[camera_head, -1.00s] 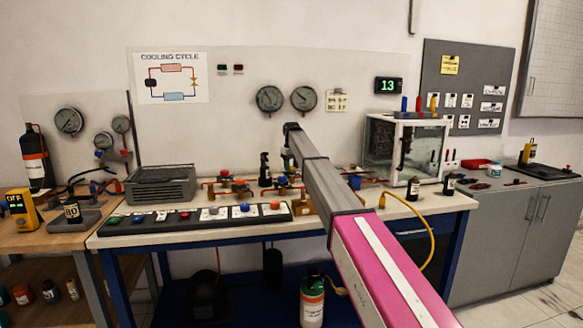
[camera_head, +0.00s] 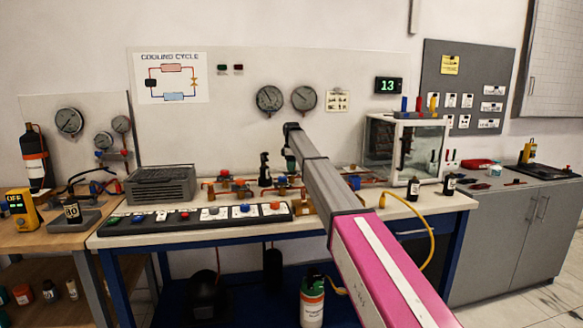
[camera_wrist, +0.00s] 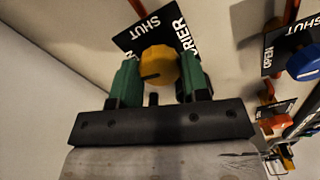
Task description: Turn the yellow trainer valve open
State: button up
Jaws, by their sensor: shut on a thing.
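The yellow trainer valve knob (camera_wrist: 157,66) is round with a short dark line on its face. It sits in front of a black label plate (camera_wrist: 140,32) reading SHUT, with a word ending in RIER on the right and another partly hidden word at left. My gripper (camera_wrist: 158,72) has green fingers, one on each side of the knob, and is shut on it. In the head view my arm reaches over the bench toward the back panel. The yellow knob cannot be made out there.
A blue knob (camera_wrist: 303,63) with its own OPEN and SHUT plate stands to the right in the wrist view. In the head view, copper piping with valves (camera_head: 240,186), a grey finned unit (camera_head: 160,185) and a clear-sided box (camera_head: 405,148) stand on the bench.

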jog(key=shift+n, duration=1)
jog(key=o, duration=0.9)
jog(key=shift+o, duration=0.2)
notch_tip(320, 180, up, 11)
jog(key=shift+f, duration=0.1)
